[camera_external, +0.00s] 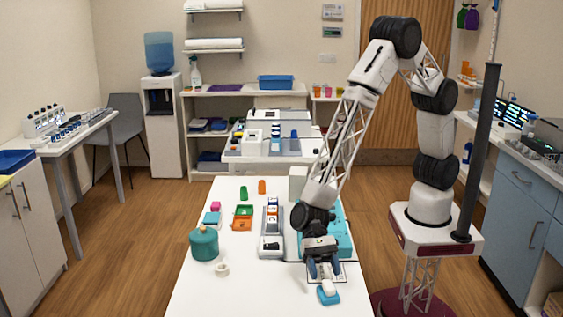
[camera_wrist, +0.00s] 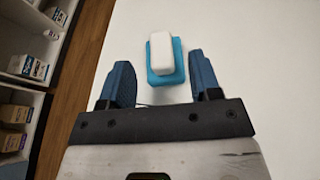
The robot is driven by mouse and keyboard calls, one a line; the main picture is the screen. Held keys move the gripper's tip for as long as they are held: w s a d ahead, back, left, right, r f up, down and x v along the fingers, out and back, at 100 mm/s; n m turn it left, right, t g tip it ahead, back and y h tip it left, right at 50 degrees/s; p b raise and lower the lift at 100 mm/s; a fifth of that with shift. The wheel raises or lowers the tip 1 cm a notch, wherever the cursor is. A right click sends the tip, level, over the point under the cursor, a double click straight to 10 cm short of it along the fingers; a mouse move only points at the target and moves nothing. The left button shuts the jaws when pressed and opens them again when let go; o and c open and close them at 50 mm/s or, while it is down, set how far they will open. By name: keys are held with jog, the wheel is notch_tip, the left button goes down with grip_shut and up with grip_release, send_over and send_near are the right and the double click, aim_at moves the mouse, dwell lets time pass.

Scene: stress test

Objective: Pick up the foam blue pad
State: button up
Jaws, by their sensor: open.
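A blue pad (camera_external: 330,299) lies near the front edge of the white table, with a white rounded block on top of it. In the wrist view, the blue pad (camera_wrist: 179,62) shows around the white block (camera_wrist: 161,52), ahead of my fingers. My gripper (camera_external: 324,274) points down just behind the pad in the external view. It is open and empty, with its blue fingers on either side of the pad's line in the wrist view. I cannot tell the exact height of the fingertips above the table.
A larger teal item (camera_external: 341,240) lies behind my gripper. The table's front left is clear.

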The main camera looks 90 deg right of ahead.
aim_at(329, 284)
jog(key=shift+x, duration=2.4)
jog(key=c, duration=0.5)
jog(key=shift+c, duration=0.2)
jog(key=shift+r, duration=0.1)
jog(key=shift+r, duration=0.65)
notch_tip(329, 284, up, 2)
jog(key=s+d, duration=0.3)
jog(key=d, duration=0.1)
jog(key=s+d+r, duration=0.1)
jog(key=s+d, duration=0.6)
jog(key=d, duration=0.1)
jog(key=shift+s+r, duration=0.25)
jog(key=shift+s, duration=0.05)
